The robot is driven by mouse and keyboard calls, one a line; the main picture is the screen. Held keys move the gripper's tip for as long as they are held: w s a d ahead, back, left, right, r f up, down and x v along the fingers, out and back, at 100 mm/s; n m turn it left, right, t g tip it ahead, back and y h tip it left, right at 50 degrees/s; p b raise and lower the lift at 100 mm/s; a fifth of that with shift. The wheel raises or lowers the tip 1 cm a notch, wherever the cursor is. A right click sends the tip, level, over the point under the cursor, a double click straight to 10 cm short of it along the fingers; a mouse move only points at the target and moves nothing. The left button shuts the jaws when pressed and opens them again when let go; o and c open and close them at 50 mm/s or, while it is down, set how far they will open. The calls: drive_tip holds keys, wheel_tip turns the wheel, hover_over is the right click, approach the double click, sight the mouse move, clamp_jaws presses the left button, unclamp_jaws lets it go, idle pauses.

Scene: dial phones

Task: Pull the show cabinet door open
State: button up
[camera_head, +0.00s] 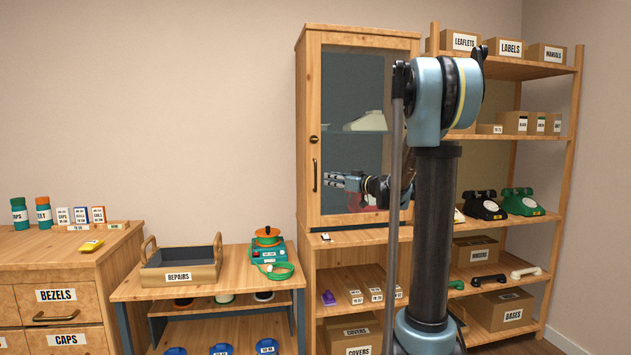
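The show cabinet (301,120) is a tall wooden case against the back wall. Its door (314,80) has a wooden frame around a dark glass pane and looks closed. A dark vertical handle (315,176) is on the door's left stile, with a small round lock (313,139) above it. My gripper (328,180) is in front of the glass, just right of the handle, its fingers pointing left. It looks apart from the handle. The fingers are too small to tell whether they are open. My arm hides the cabinet's right side.
Open shelves (566,150) with boxes and phones stand at the right. A low bench (130,290) with a repairs tray (180,274) and a drawer chest (30,258) stand at the left. A pale phone (366,122) sits behind the glass. A small tag (325,237) lies on the ledge below the door.

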sight(316, 188)
drive_tip(key=x, duration=0.9)
drive_tip(key=shift+w+a+f, duration=0.1)
drive_tip(key=shift+w+a, duration=0.1)
drive_tip(key=shift+a, duration=0.05)
clamp_jaws()
